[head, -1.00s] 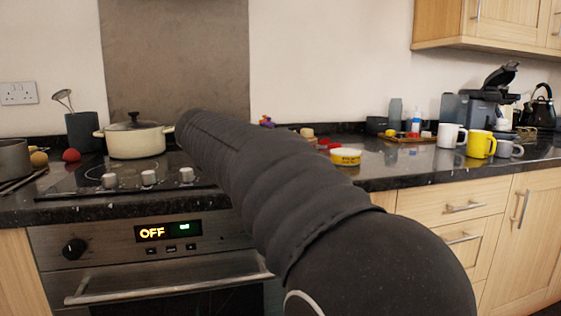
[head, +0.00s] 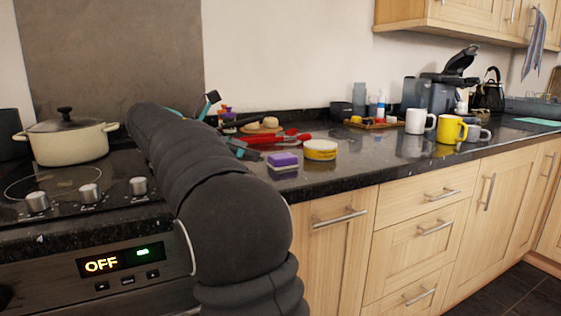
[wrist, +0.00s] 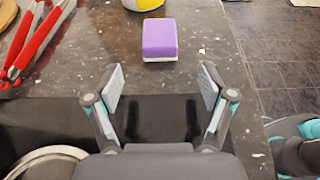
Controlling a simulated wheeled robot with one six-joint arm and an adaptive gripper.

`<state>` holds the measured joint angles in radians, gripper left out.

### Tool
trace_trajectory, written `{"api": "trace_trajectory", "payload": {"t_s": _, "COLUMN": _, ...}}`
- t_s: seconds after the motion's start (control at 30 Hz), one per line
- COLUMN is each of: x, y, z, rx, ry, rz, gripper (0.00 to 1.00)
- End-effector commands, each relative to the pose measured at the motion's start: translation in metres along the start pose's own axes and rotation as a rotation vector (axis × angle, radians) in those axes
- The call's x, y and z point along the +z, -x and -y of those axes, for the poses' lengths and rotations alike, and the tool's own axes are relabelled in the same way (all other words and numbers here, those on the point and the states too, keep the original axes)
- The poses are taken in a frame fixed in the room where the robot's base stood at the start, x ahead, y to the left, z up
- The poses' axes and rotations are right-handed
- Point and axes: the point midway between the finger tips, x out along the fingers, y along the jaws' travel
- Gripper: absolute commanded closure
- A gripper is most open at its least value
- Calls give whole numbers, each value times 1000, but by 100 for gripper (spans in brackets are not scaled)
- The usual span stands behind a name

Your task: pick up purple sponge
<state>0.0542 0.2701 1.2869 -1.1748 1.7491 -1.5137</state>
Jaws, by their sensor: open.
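The purple sponge (wrist: 160,38) has a white underside and lies on the dark speckled counter near its front edge. In the head view the sponge (head: 283,161) lies just left of a yellow-and-white round tin. My gripper (wrist: 160,78) is open and empty, with the sponge ahead of it, roughly centred between the fingers and apart from them. In the head view my arm hides part of the counter, and the fingertips are only partly visible beside it.
The yellow tin (head: 320,150) stands close behind the sponge. Red-handled tongs (wrist: 30,42) lie to its left. The counter edge drops to the floor (wrist: 285,60) at right. A lidded pot (head: 68,140) stands on the hob. Mugs (head: 450,130) stand farther right.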

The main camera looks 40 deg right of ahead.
Motion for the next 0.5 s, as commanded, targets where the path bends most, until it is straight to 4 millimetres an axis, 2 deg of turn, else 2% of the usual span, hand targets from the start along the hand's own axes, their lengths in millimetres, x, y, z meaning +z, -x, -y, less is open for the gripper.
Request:
{"api": "trace_trajectory", "payload": {"t_s": 0.1, "x": 0, "y": -16, "z": 0, "rx": 0, "ry": -1, "rz": 0, "gripper": 19}}
{"api": "trace_trajectory", "payload": {"t_s": 0.37, "x": 0, "y": -28, "z": 0, "rx": 3, "ry": -1, "rz": -1, "gripper": 19}}
{"api": "trace_trajectory", "payload": {"t_s": 0.5, "x": 0, "y": -41, "z": 0, "rx": 2, "ry": 0, "rz": -1, "gripper": 19}}
